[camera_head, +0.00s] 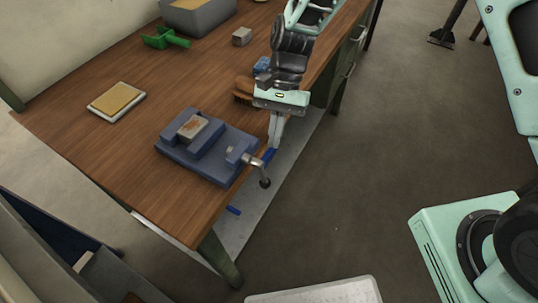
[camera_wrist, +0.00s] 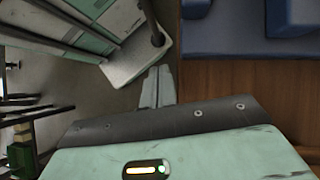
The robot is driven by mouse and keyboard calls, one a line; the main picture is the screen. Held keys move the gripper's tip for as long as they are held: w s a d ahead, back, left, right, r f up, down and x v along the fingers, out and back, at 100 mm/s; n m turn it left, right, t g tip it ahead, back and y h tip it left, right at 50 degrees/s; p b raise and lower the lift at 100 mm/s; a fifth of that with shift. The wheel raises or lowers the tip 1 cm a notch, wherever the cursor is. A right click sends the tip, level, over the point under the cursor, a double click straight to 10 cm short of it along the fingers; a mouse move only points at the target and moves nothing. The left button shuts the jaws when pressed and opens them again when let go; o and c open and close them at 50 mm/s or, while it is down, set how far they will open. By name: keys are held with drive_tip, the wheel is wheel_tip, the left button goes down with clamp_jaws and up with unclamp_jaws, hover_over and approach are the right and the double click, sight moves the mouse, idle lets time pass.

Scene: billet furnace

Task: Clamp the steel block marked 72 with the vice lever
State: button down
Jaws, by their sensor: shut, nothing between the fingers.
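A blue vice (camera_head: 205,150) sits on the wooden workbench near its front edge. A rusty steel block (camera_head: 192,127) rests in the vice between its jaws; no number on it can be read. The vice lever (camera_head: 259,173) is a metal bar with a dark ball end, sticking out past the bench edge. My gripper (camera_head: 272,147) points down with its fingers together and empty, close beside the lever at the bench edge. In the wrist view the closed fingertips (camera_wrist: 160,72) show, with part of the blue vice (camera_wrist: 245,30) at the upper right. The lever is not clearly seen there.
On the workbench (camera_head: 75,135) are a tray with a tan pad (camera_head: 116,101), a green tool (camera_head: 166,38), a small grey block (camera_head: 242,37) and a grey bin (camera_head: 197,18). A brown brush-like thing (camera_head: 243,88) lies behind my gripper. Open floor lies to the right.

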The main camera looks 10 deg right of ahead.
sight(263, 175)
drive_tip(key=s, duration=0.1)
drive_tip(key=s+a+f, duration=0.1)
drive_tip(key=s, duration=0.1)
drive_tip(key=s+a+f+p, duration=0.1)
drive_tip(key=shift+s+a+f, duration=0.15)
drive_tip(key=shift+s+f, duration=0.05)
drive_tip(key=shift+s, duration=0.15)
